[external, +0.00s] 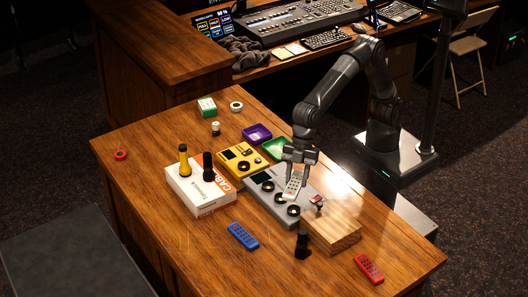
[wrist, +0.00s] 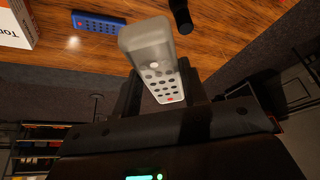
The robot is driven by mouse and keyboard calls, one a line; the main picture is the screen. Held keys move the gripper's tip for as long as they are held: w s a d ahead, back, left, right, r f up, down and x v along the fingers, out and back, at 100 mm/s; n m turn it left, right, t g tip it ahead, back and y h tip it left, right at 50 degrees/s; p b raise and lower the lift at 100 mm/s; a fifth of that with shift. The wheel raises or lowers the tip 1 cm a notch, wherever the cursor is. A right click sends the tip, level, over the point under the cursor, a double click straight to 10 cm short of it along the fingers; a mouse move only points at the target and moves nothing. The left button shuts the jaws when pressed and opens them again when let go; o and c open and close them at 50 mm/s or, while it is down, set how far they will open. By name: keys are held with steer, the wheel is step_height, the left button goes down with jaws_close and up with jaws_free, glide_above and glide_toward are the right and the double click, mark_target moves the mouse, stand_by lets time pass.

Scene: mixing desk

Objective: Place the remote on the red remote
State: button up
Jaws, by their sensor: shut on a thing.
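My gripper (external: 298,165) is shut on a light grey remote (external: 292,184) and holds it above the grey control panel. In the wrist view the grey remote (wrist: 152,62) stands out between the fingers, its buttons facing the camera. The red remote (external: 368,268) lies on the table near the front right corner, well to the right of my gripper and apart from it. The red remote is not seen in the wrist view.
A wooden block (external: 332,232) and a black bottle (external: 302,244) stand between my gripper and the red remote. A blue remote (external: 243,235) lies at the front. A grey panel (external: 262,205), yellow device (external: 232,168) and white box (external: 196,197) lie left.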

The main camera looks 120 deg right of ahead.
steer(key=s+a+n, duration=0.1)
steer(key=s+a, duration=0.4)
steer(key=a, duration=0.3)
steer(key=s+a+n, duration=0.1)
steer(key=s+a, duration=0.4)
steer(key=a, duration=0.3)
glide_above(369, 266)
steer(key=s, duration=0.1)
steer(key=shift+y, duration=0.3)
steer(key=f, duration=1.2)
steer(key=d+f, duration=0.1)
steer(key=f, duration=0.5)
steer(key=shift+f, duration=2)
steer(key=shift+f, duration=0.1)
steer(key=o, duration=1)
